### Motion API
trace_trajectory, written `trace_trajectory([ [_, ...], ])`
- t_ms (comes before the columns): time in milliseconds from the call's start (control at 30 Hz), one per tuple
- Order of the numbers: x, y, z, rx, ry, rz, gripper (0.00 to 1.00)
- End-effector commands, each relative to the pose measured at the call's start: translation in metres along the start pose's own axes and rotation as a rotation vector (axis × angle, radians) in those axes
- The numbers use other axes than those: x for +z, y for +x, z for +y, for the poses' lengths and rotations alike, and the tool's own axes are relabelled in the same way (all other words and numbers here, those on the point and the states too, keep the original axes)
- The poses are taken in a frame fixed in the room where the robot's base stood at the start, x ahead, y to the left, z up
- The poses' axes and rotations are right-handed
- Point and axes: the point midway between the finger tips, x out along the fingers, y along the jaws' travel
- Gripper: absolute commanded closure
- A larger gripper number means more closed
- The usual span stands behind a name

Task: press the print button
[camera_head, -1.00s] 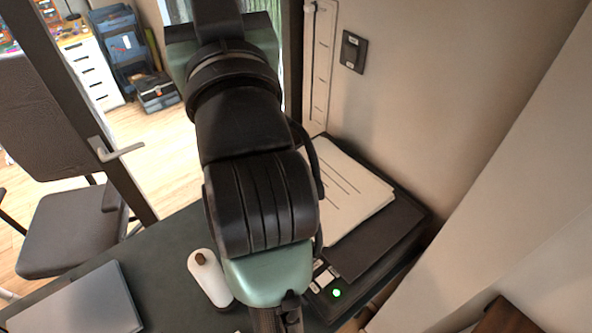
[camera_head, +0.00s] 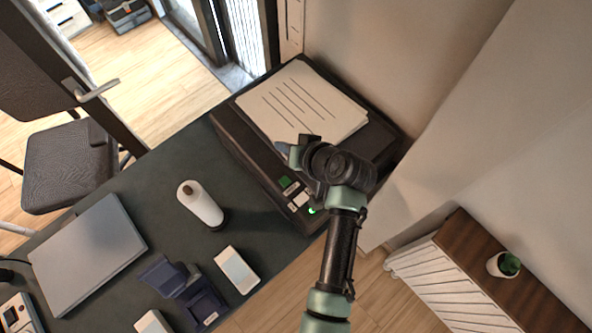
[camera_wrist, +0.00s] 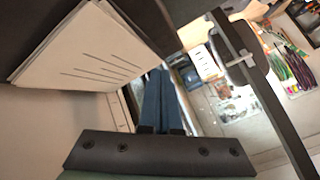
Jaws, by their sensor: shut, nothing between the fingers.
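A black printer (camera_head: 243,137) stands at the desk's back right corner with a stack of printed paper (camera_head: 300,100) on top. Its front corner panel has a green button (camera_head: 285,182), small white buttons (camera_head: 300,199) and a lit green lamp (camera_head: 312,210). I cannot read which one is the print button. My gripper (camera_head: 282,149) is shut and empty above the printer, beside the paper and behind the panel; I see no contact with a button. In the wrist view its blue fingers (camera_wrist: 161,98) are together, with the paper stack (camera_wrist: 85,48) at upper left; the buttons do not show there.
A wall stands right of the printer. A radiator cabinet (camera_head: 480,270) with a small plant is at lower right.

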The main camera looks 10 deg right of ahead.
Motion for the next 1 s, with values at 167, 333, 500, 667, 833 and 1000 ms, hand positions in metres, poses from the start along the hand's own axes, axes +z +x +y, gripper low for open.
trace_trajectory([
  [167, 0.035, 0.004, 0.0, -0.045, 0.057, -0.075, 1.0],
  [333, 0.042, 0.005, 0.0, -0.055, 0.068, -0.088, 1.0],
  [500, 0.042, 0.005, 0.0, -0.054, 0.067, -0.087, 1.0],
  [667, 0.043, 0.007, 0.001, -0.053, 0.066, -0.086, 1.0],
  [833, 0.049, 0.014, 0.006, -0.053, 0.067, -0.086, 1.0],
  [1000, 0.061, 0.028, 0.015, -0.053, 0.067, -0.086, 1.0],
])
